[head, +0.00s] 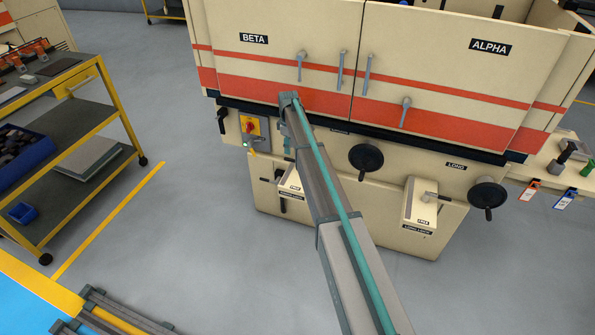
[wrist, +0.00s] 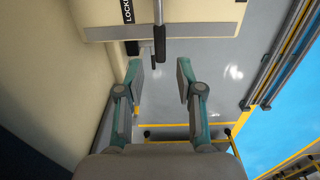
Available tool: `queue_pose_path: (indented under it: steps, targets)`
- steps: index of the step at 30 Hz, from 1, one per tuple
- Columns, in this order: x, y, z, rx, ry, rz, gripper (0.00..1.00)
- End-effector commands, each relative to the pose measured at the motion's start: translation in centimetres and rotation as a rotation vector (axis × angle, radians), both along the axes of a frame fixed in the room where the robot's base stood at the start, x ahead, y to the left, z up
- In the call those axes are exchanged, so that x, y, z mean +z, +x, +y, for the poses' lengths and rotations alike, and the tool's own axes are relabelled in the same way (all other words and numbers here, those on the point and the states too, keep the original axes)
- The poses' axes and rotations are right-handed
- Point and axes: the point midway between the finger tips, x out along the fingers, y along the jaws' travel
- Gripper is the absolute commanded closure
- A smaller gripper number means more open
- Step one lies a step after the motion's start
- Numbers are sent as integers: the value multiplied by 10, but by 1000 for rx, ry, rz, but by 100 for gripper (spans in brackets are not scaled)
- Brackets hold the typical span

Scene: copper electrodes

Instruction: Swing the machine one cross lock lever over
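The cross lock is a cream box (head: 291,187) low on the left of the machine front, with a FREE plate. Its lever (head: 283,205) hangs down with a dark handle, partly beside my arm. In the wrist view the lever (wrist: 159,42) is a grey rod with a black grip, at top centre, near a label beginning LOCK. My gripper (wrist: 158,79) is open and empty, its two fingers spread below the black grip in the picture, with a gap between them and it. In the head view my arm hides most of the gripper.
The long lock box (head: 420,205) and black handwheels (head: 366,156) are on the machine front to the right. A red and yellow switch (head: 250,126) sits above left. A shelved cart (head: 70,125) stands left. Grey floor (head: 190,210) between is clear.

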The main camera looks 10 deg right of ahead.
Motion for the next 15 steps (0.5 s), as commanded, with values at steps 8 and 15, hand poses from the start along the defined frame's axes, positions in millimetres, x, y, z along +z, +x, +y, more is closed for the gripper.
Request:
queue_pose_path:
  steps: [8,15]
  targets:
    - [-34,0,0,-1,1,1,64]
    - [-60,0,0,-2,0,0,64]
